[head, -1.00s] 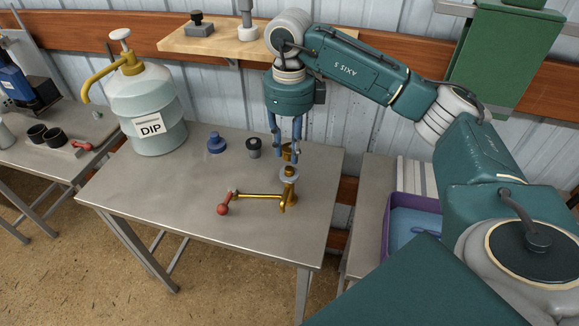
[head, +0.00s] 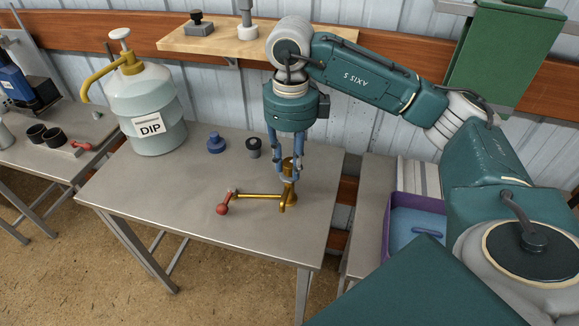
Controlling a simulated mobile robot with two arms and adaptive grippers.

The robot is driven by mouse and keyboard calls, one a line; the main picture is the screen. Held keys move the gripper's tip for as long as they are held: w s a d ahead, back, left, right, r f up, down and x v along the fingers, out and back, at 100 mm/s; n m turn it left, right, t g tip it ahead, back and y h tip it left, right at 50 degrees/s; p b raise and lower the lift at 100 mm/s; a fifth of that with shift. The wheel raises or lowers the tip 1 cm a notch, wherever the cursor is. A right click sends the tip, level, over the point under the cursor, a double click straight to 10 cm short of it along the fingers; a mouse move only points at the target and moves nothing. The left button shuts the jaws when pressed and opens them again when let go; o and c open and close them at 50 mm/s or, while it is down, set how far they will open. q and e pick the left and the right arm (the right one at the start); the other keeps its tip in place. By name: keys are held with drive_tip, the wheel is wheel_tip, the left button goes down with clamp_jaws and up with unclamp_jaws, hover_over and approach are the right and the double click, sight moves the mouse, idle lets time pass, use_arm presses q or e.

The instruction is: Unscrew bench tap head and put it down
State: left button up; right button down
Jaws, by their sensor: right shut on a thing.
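The brass bench tap (head: 289,196) stands on the grey metal bench (head: 160,190), near its right side. A brass arm runs left from it to a red end piece (head: 223,208). My right gripper (head: 288,179) comes down from above with its blue fingers around the tap's top. It is shut on the grey tap head, which the fingers mostly hide. The head is still at the top of the tap body. A brass part (head: 288,163) shows between the fingers. My left gripper is not in view.
A blue knob (head: 216,143) and a dark grey knob (head: 253,147) stand at the back of the bench. A large DIP pump bottle (head: 150,105) stands back left. The bench's left front is clear. A purple crate (head: 395,225) is to the right.

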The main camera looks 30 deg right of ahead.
drive_tip(key=s+a, duration=0.3)
drive_tip(key=s, duration=0.2)
drive_tip(key=shift+s+a, duration=0.2)
drive_tip(key=shift+s, duration=0.05)
idle(0.7)
idle(0.5)
drive_tip(key=s+a+n, duration=0.1)
drive_tip(key=a+n, duration=0.1)
drive_tip(key=n, duration=0.8)
drive_tip(key=s+a+f+n, duration=0.1)
drive_tip(key=s+a+n, duration=0.1)
drive_tip(key=n, duration=0.8)
drive_tip(key=s+a+f+n+b, duration=0.1)
drive_tip(key=a+n, duration=0.2)
drive_tip(key=n, duration=0.8)
drive_tip(key=shift+s+f, duration=0.2)
drive_tip(key=shift+f, duration=0.05)
